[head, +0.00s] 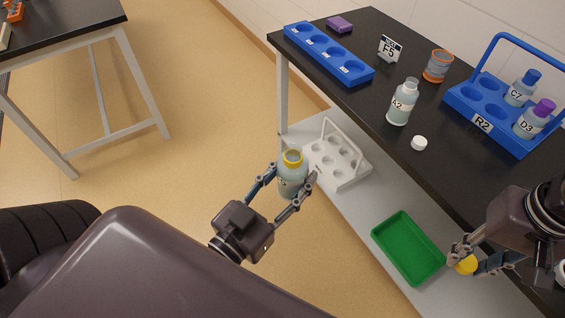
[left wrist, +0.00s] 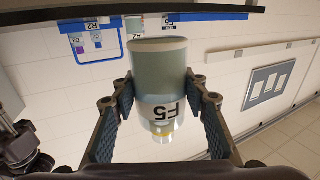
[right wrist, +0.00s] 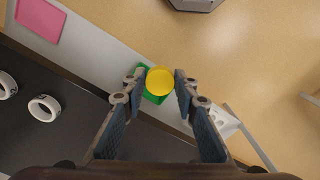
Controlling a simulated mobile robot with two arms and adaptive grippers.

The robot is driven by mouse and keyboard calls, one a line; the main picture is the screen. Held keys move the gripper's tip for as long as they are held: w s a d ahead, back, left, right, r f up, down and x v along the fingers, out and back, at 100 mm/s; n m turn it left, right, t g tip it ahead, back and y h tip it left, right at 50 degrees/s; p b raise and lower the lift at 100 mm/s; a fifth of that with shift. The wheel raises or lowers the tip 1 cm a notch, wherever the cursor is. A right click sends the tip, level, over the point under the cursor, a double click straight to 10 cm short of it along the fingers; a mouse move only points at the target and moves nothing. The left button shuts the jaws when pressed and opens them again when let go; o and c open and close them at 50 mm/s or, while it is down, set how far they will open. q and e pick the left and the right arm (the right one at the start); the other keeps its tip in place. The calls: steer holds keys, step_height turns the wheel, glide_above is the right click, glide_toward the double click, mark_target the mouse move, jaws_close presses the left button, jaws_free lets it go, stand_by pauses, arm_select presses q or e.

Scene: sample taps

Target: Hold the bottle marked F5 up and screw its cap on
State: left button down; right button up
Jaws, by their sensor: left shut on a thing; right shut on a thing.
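The bottle marked F5 (head: 292,181) is pale grey-green with a yellow ring at its open-looking neck. My left gripper (head: 286,187) is shut around its body and holds it upright, off the table's left edge. In the left wrist view the bottle (left wrist: 160,85) appears inverted, with its F5 label readable. My right gripper (head: 468,262) is shut on a yellow cap (head: 466,265), in front of the table at the right. The right wrist view shows the cap (right wrist: 160,81) between the fingertips. Cap and bottle are well apart.
A white rack (head: 350,178) and green tray (head: 408,248) sit lower.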

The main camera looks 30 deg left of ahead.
arm_select(q)
steer(key=w+d+m+g+h, duration=0.4)
steer(key=d+m+h, duration=0.2)
steer(key=d+h, duration=0.2)
steer(key=d, duration=0.2)
steer(key=shift+w+d+r+h, duration=0.4)
arm_select(e)
steer(key=shift+a, duration=0.1)
steer(key=w+a+r, duration=0.2)
steer(key=a+r, duration=0.7)
steer(key=a, duration=0.3)
steer(key=w+a+r+n, duration=0.1)
steer(key=w+a+r, duration=0.2)
steer(key=a+r, duration=0.6)
steer(key=a, duration=0.3)
steer(key=shift+w+n, duration=0.3)
steer(key=shift+f, duration=0.1)
steer(key=shift+f, duration=1.9)
steer(key=shift+f, duration=0.1)
steer(key=shift+f, duration=0.8)
